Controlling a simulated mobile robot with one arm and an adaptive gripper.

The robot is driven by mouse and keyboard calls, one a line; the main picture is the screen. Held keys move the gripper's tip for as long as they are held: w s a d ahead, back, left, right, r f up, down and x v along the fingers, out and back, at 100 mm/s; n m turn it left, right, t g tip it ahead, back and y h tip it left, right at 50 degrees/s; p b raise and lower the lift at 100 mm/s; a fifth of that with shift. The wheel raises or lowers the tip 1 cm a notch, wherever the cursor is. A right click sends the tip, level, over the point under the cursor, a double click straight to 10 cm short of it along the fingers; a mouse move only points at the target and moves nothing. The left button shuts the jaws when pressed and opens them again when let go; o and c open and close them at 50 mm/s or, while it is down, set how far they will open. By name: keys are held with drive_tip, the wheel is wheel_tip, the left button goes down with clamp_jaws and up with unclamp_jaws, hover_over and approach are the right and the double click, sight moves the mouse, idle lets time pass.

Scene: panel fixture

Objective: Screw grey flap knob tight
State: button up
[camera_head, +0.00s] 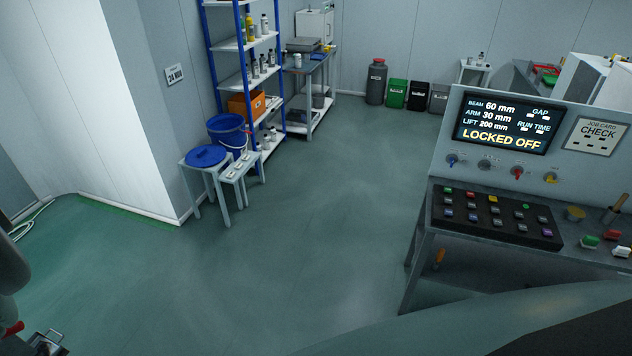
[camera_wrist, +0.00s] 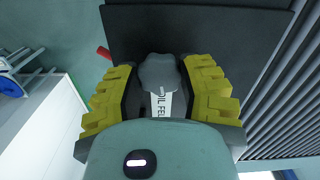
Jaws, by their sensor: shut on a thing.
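In the wrist view, the grey flap knob (camera_wrist: 158,70) has a lobed, rounded head and sits at the middle. My gripper (camera_wrist: 163,78), with yellow ridged pads and black fingers, has one finger on each side of it and is shut on it. A white label (camera_wrist: 161,104) with partly hidden black lettering shows just below the knob. A dark flat panel (camera_wrist: 215,30) lies behind the knob; I cannot tell whether it is the flap. The knob's thread and seat are hidden. The head view does not show the knob or my gripper.
In the wrist view, grey ribbed slats (camera_wrist: 285,95) run along the right and a small red part (camera_wrist: 104,52) shows at upper left. In the head view, a control console (camera_head: 495,215) with a "LOCKED OFF" screen (camera_head: 505,123) stands at right. The floor's middle is clear.

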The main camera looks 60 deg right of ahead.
drive_tip(key=m, duration=0.4)
drive_tip(key=shift+m, duration=0.3)
drive_tip(key=m, duration=1)
drive_tip(key=shift+w+m, duration=0.1)
drive_tip(key=shift+m, duration=2.2)
drive_tip(key=o, duration=1.2)
drive_tip(key=shift+p, duration=0.3)
